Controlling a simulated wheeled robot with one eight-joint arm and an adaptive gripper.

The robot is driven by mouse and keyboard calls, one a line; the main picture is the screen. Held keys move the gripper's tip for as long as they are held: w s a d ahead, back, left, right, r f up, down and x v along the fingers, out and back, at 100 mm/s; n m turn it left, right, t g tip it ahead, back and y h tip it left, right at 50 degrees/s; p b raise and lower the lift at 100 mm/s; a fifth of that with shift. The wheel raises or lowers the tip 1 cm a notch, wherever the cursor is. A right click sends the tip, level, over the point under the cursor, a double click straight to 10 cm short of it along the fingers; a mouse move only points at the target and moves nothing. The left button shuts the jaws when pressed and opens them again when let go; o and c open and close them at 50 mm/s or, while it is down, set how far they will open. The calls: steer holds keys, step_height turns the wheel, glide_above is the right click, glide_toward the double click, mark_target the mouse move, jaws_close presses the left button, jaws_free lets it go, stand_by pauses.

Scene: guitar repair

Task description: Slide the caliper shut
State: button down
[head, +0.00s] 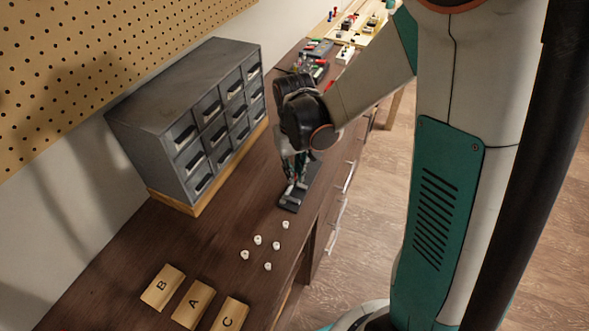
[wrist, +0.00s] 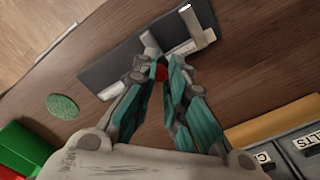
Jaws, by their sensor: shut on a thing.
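The caliper lies on a dark mat (head: 290,206) on the workbench. In the wrist view the caliper's pale fixed jaw (wrist: 188,18) stands at the upper right of the mat (wrist: 110,62). Its sliding jaw (wrist: 149,42) is apart from it, to the left, with a pale bar between them. My gripper (wrist: 160,71) is shut on the caliper's red slider piece (wrist: 161,73), which shows between the fingertips. In the head view my gripper (head: 294,177) points down over the mat. The fingers and wrist hide part of the caliper.
A grey drawer cabinet (head: 160,92) on a wooden base stands left of my gripper. Several small white knobs (head: 257,240) and wooden blocks B (head: 162,287), A (head: 192,304) and C (head: 230,314) lie nearer. A green disc (wrist: 62,106) lies beside the mat.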

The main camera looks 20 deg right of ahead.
steer(key=s+a, duration=0.2)
steer(key=s, duration=0.1)
steer(key=shift+a, duration=0.4)
steer(key=c, duration=1.6)
jaws_free()
steer(key=shift+a, duration=0.15)
step_height(320, 180, up, 12)
steer(key=shift+s, duration=0.1)
